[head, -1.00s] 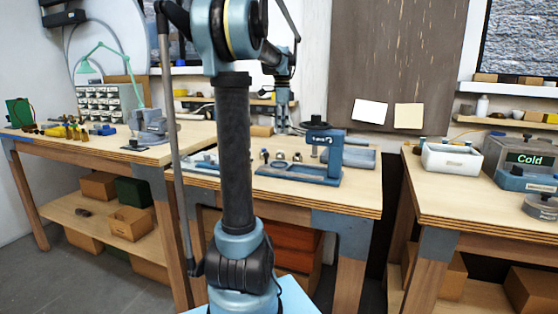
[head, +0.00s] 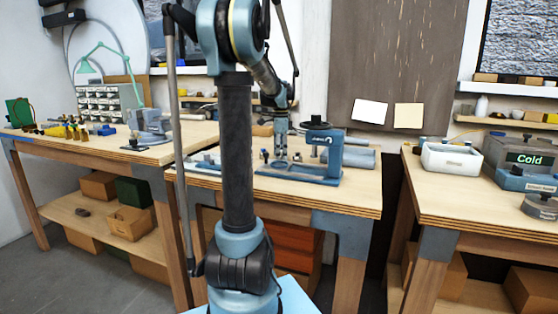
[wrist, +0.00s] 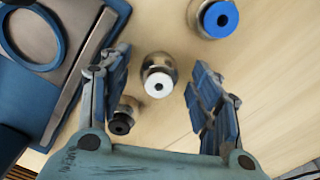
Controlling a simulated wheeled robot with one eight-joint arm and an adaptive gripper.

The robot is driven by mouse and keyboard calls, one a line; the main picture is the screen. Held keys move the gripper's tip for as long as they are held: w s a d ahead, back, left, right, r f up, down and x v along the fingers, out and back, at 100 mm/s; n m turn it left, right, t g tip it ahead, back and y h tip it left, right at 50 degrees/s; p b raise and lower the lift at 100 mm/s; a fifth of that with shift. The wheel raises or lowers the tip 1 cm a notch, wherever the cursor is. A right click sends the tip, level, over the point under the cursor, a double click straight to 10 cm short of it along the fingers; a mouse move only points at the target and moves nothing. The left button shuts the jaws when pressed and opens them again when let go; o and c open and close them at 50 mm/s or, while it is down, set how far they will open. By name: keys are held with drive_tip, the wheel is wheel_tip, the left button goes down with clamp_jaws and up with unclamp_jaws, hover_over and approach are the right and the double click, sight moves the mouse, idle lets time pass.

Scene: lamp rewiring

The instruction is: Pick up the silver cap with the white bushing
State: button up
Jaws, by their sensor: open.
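In the wrist view, the silver cap with the white bushing (wrist: 158,80) stands on the wooden bench top, between the two open fingers of my gripper (wrist: 158,95). The cap appears clear of both fingers. A silver cap with a blue bushing (wrist: 214,17) stands farther off at the upper right. A cap with a black bushing (wrist: 124,116) is close by at the lower left, partly hidden by the left finger.
A blue fixture with a ring (wrist: 30,35) lies left of the caps in the wrist view. In the head view, a blue press stand (head: 325,155) rises just right of my gripper. Bare bench top lies to the right of the caps.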

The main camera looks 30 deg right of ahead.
drive_tip(key=shift+f, duration=0.2)
drive_tip(key=c, duration=1.2)
drive_tip(key=shift+r, duration=0.1)
